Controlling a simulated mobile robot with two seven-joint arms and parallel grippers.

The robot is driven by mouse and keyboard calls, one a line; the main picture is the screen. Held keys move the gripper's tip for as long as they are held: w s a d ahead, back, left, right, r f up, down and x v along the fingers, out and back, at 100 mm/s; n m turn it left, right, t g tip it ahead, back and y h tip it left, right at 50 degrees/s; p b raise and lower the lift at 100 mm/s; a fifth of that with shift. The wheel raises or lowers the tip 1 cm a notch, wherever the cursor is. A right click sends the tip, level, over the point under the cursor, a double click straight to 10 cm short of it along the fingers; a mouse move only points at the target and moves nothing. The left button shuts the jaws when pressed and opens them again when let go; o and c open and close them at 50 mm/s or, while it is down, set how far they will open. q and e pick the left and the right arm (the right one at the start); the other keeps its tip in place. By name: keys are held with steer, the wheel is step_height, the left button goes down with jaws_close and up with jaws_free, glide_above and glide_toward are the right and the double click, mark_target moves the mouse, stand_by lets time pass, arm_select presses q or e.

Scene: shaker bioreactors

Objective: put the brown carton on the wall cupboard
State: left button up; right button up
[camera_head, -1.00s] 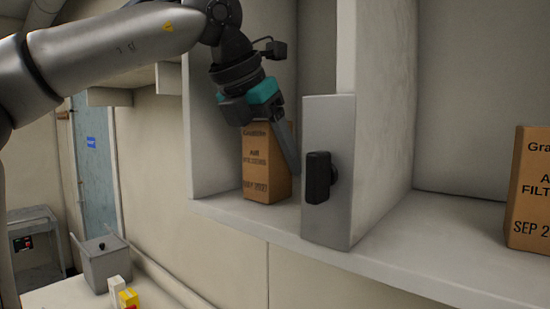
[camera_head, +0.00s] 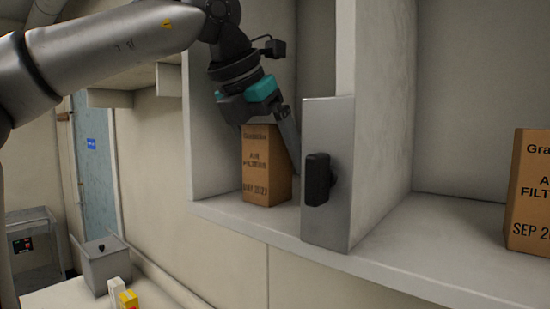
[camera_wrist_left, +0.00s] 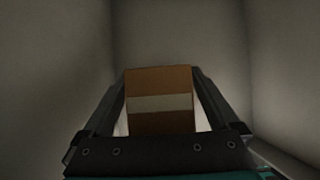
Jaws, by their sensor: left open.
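A brown carton (camera_head: 266,172) with dark printing stands upright on the shelf of the wall cupboard (camera_head: 232,214), in its left compartment. My left gripper (camera_head: 262,128) reaches in from the upper left and sits just above and around the carton's top. Its one clearly visible finger passes along the carton's right side. In the left wrist view the carton (camera_wrist_left: 160,112), with a pale band across it, lies between the two open fingers. Gaps show beside it near the finger bases; whether the fingertips touch it is hard to tell. My right gripper is not in view.
A second brown carton (camera_head: 530,192) stands in the right compartment. A grey door panel with a black handle (camera_head: 318,179) is just right of the left gripper. A grey bin (camera_head: 104,264) and small white and yellow boxes (camera_head: 127,298) are at lower left.

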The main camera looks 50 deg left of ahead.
arm_select(q)
steer(key=v, duration=1.1)
steer(key=shift+s+r, duration=0.15)
steer(key=shift+r, duration=0.15)
steer(key=shift+d, duration=0.15)
